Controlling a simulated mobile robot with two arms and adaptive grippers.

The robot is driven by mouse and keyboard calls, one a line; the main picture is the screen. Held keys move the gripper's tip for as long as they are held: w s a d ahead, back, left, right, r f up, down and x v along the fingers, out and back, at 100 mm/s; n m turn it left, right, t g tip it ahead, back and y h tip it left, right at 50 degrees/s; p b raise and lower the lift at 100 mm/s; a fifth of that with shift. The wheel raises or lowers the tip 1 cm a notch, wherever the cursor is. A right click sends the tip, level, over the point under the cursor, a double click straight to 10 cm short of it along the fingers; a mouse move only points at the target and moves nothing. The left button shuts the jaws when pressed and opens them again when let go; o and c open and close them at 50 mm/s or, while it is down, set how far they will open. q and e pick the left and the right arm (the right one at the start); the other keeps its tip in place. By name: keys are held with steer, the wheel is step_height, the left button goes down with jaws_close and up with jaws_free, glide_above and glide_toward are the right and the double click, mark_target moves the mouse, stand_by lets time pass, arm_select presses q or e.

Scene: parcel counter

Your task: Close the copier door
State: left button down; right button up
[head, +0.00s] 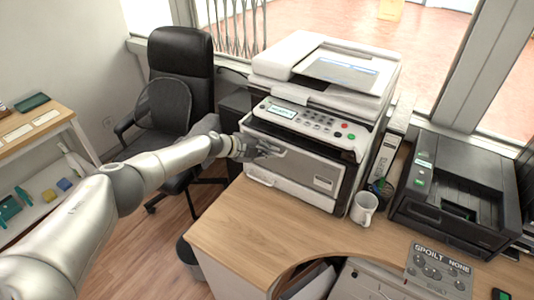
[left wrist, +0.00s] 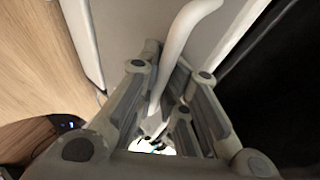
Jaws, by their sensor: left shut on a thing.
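The copier (head: 330,75) stands on the wooden counter. Its front door (head: 312,170) is a grey panel below the buttons, with a dark gap along its top edge, so it appears slightly ajar. My left gripper (head: 264,148) reaches in from the left to the upper left of the door. In the left wrist view my left gripper (left wrist: 172,78) is shut on a pale bar, the door handle (left wrist: 182,40), which runs between its fingers. The pale door face (left wrist: 130,25) lies behind it, with a dark opening to the right. My right gripper is in neither view.
A white mug (head: 364,208) stands on the counter (head: 240,225) right of the copier. A black printer (head: 455,190) is farther right, with a grey sign (head: 438,270) in front. A black office chair (head: 180,80) stands left of the copier. The counter before the door is clear.

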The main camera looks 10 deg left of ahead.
arm_select(q)
steer(key=shift+w+a+r, duration=0.1)
steer(key=shift+w+r, duration=0.4)
steer(key=c, duration=1.9)
jaws_free()
steer(key=shift+o, duration=0.2)
steer(key=shift+s, duration=0.15)
steer(key=shift+s, duration=0.25)
steer(key=v, duration=1.2)
steer(key=shift+w, duration=0.25)
steer(key=shift+r, duration=0.1)
